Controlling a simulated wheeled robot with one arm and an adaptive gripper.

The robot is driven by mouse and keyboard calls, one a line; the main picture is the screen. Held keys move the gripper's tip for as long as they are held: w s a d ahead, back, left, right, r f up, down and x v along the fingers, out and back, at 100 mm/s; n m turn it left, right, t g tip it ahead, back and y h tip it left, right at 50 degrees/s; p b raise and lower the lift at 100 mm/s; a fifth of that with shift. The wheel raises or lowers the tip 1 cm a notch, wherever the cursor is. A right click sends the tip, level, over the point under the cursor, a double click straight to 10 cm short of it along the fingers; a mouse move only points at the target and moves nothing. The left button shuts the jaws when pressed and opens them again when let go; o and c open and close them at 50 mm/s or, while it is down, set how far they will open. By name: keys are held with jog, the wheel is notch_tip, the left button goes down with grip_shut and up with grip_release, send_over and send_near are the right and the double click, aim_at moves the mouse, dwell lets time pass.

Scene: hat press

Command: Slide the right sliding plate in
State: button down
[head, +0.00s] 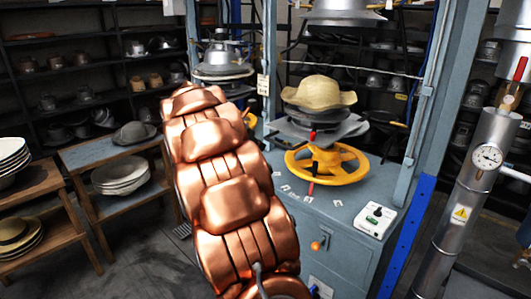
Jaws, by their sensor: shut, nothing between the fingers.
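The hat press has a blue-grey cabinet (330,225), a yellow handwheel (345,166) and a straw hat (318,92) above the wheel. Grey plates (298,131) lie under the hat, above the wheel. I cannot tell which of them is the right sliding plate or how far in it sits. A small red knob (312,135) shows at their front. My copper-coloured arm rises from the bottom, left of the wheel, and covers the left part of the press. I cannot make out my gripper or its fingers.
A white control box (375,220) sits on the cabinet's right corner. A blue-grey post (428,95) stands right of the hat. A metal pipe with a gauge (487,155) is farther right. Wooden tables with hats (122,173) stand left. Dark floor shows between them and my arm.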

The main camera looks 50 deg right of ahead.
jog(key=w+a+f+g+h+b, duration=0.15)
jog(key=w+f+h+b, duration=0.25)
jog(key=f+h+b, duration=0.7)
jog(key=s+d+r+y+p, duration=0.1)
jog(key=d+r, duration=0.3)
jog(key=d, duration=0.9)
jog(key=shift+s+p, duration=0.3)
jog(key=shift+r, duration=0.1)
